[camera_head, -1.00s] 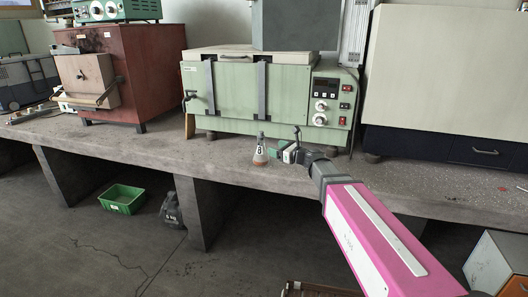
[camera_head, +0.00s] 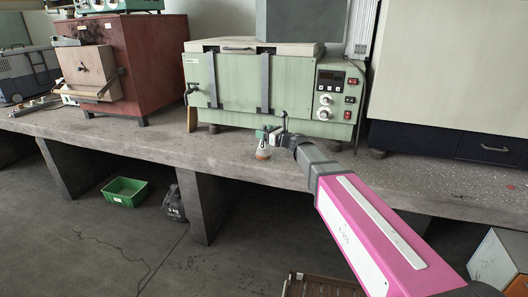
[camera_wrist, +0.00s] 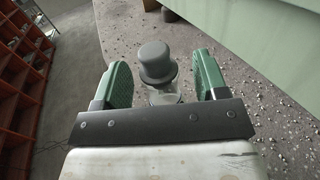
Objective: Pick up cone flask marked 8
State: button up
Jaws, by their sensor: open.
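The cone flask (camera_head: 262,153) stands upright on the concrete bench near its front edge, in front of the green oven. In the head view its upper part is hidden by my gripper (camera_head: 265,133), and its 8 marking cannot be read. In the wrist view the flask shows from above, with a grey stopper (camera_wrist: 155,62) and a clear neck below it. My gripper (camera_wrist: 165,85) is open, with one green finger on each side of the stopper and neck. Gaps show on both sides, so the fingers appear apart from the flask.
The green oven (camera_head: 235,90) stands close behind the flask. A red-brown furnace (camera_head: 150,65) is further left and a large pale cabinet (camera_head: 450,70) is at the right. The concrete bench (camera_head: 215,148) is bare to the flask's left. A green crate (camera_head: 124,192) lies on the floor.

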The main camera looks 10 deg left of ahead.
jog(key=x, duration=0.2)
jog(key=shift+w+a, duration=0.2)
jog(key=shift+a, duration=0.1)
grip_shut()
jog(key=shift+r, duration=0.2)
